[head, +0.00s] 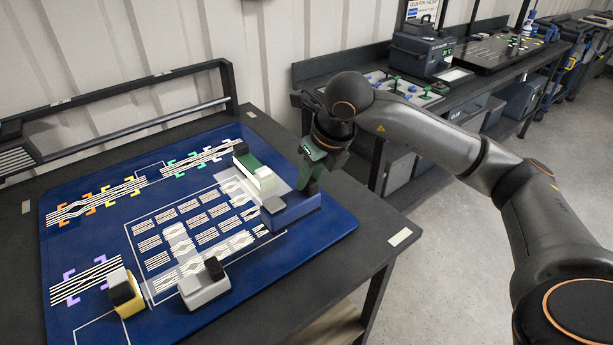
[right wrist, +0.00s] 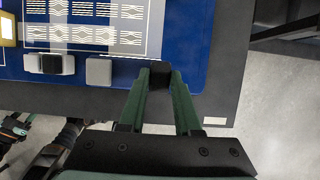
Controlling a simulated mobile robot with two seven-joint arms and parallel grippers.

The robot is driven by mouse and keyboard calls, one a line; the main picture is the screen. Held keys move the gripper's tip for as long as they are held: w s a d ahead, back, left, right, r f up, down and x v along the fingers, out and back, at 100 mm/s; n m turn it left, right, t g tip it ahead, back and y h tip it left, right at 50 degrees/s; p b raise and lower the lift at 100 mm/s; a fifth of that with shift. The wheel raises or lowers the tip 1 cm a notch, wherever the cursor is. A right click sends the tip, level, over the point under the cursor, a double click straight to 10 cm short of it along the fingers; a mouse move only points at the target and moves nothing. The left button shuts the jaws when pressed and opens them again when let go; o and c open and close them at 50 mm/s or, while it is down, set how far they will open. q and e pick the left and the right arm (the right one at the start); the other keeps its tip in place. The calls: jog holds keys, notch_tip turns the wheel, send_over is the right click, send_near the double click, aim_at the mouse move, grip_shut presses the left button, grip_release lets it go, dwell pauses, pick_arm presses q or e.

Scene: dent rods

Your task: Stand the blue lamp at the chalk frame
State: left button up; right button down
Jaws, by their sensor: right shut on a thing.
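My right gripper (head: 312,172) is shut on the lamp's dark upright part; in the right wrist view the green fingers (right wrist: 160,84) close on that part (right wrist: 160,69). I cannot tell whether the lamp touches the board. Thin white outlines mark the board: a large one around the striped patches (head: 126,228) and a partial one at the front left (head: 100,318). Which is the chalk frame is unclear. My left gripper is out of view.
A green lamp (head: 247,163) stands just behind the blue one. A grey lamp with a black knob (head: 205,287) and a yellow lamp (head: 130,304) stand near the front edge. A black rail (head: 130,132) runs behind the board.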

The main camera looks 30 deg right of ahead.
aim_at(310, 209)
jog(key=shift+w+d+f, duration=0.1)
jog(key=shift+w, duration=0.05)
notch_tip(310, 209, down, 8)
jog(key=b, duration=0.5)
jog(key=shift+f+b, duration=0.15)
jog(key=shift+b, duration=0.2)
jog(key=shift+f+b, duration=0.4)
jog(key=shift+b, duration=0.05)
dwell(0.6)
jog(key=c, duration=0.5)
grip_release()
jog(key=shift+f, duration=0.1)
